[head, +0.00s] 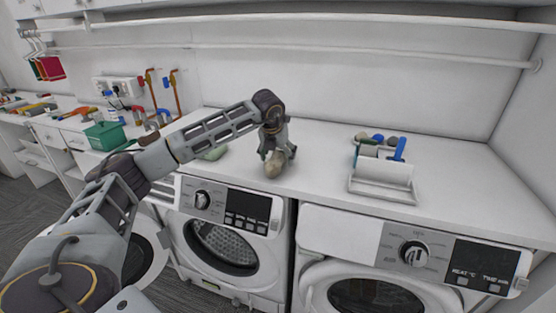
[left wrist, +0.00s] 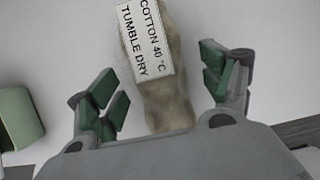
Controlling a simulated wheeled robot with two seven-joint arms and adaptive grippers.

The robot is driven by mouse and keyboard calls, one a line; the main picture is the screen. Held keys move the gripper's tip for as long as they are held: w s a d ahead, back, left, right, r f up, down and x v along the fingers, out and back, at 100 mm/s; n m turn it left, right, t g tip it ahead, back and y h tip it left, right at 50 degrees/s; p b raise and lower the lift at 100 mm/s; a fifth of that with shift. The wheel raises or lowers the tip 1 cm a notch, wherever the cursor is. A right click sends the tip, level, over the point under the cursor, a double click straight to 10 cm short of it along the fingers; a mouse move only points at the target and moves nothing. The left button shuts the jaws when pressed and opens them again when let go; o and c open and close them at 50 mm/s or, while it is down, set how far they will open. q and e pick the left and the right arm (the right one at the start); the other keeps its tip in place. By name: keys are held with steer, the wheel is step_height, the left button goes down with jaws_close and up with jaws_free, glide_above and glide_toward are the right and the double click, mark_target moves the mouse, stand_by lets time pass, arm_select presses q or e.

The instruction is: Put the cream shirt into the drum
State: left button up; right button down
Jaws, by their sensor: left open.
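The cream shirt (head: 274,165) is a small crumpled bundle on the white worktop above the left washing machine. In the left wrist view the shirt (left wrist: 168,98) carries a white label reading "COTTON 40 °C TUMBLE DRY". My left gripper (head: 277,150) is open right over the shirt, with its green-padded fingers (left wrist: 166,88) on either side of it. I cannot tell whether they touch it. The drum (head: 222,245) of the left machine shows through its round opening, with its door (head: 146,255) swung open to the left. My right gripper is not in view.
A second washing machine (head: 365,290) stands at the right, its round front partly cut off. A white tray (head: 383,184) with a blue-handled item is on the worktop to the right. A green item (left wrist: 17,118) lies left of the shirt. A green box (head: 105,135) stands farther left.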

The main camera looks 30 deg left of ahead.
mark_target(278, 151)
arm_select(q)
steer(key=shift+f, duration=0.1)
steer(key=shift+c, duration=0.3)
steer(key=c, duration=1.2)
steer(key=shift+r, duration=5.05)
